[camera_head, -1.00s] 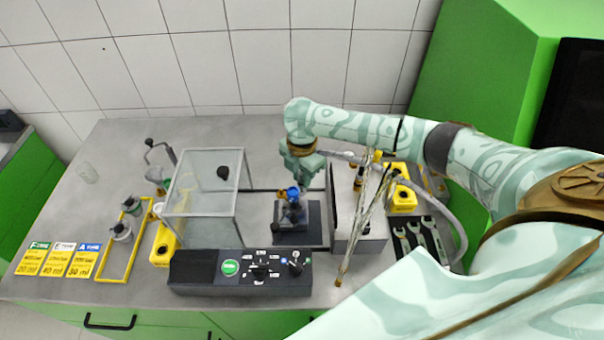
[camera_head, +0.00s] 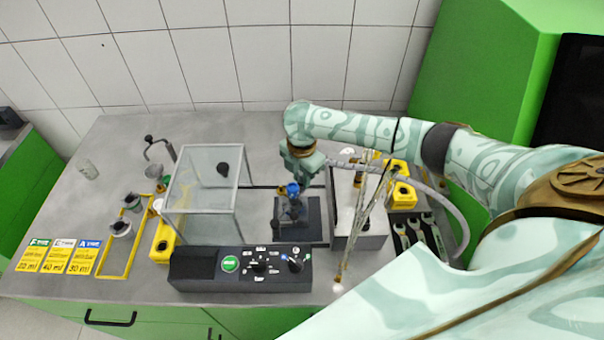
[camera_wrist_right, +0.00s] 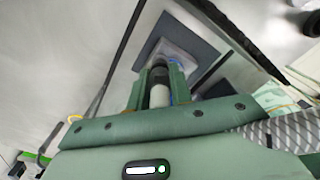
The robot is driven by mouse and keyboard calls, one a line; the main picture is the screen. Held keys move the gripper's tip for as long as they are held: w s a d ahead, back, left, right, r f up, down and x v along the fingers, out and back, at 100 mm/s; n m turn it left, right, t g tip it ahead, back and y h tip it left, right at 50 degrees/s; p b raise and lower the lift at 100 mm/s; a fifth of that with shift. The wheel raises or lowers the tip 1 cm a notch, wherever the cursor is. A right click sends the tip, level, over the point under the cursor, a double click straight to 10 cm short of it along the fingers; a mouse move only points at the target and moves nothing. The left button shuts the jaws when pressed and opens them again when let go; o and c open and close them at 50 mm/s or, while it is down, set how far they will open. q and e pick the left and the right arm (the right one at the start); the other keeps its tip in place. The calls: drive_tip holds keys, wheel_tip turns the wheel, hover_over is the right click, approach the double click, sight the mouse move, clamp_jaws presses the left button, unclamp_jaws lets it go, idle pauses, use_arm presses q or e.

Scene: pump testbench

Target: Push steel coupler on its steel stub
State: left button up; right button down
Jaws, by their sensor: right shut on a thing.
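My right gripper (camera_head: 300,168) is over the dark base plate (camera_head: 314,228), just above the small pump unit with a blue part (camera_head: 293,190). In the right wrist view, the two green fingers (camera_wrist_right: 158,82) are shut on a pale metal cylinder with a dark ring, which looks like the steel coupler (camera_wrist_right: 158,96). The coupler points toward a light block on the dark plate. The steel stub cannot be made out, and I cannot tell whether the coupler touches it. A grey hose (camera_head: 440,187) runs from near the gripper to the right. My left gripper is not in view.
A clear box (camera_head: 205,185) stands left of the pump. The black control panel (camera_head: 215,270) lies in front. A grey box (camera_head: 362,238) with thin rods, yellow holders (camera_head: 402,195) and wrenches (camera_head: 420,230) stand to the right.

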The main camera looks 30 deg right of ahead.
drive_tip(key=shift+f, duration=0.45)
idle(0.6)
drive_tip(key=c, duration=1.2)
unclamp_jaws()
drive_tip(key=shift+o, duration=0.2)
drive_tip(key=shift+r, duration=0.1)
wheel_tip(320, 180, up, 7)
drive_tip(key=p, duration=0.8)
drive_tip(key=shift+p, duration=0.4)
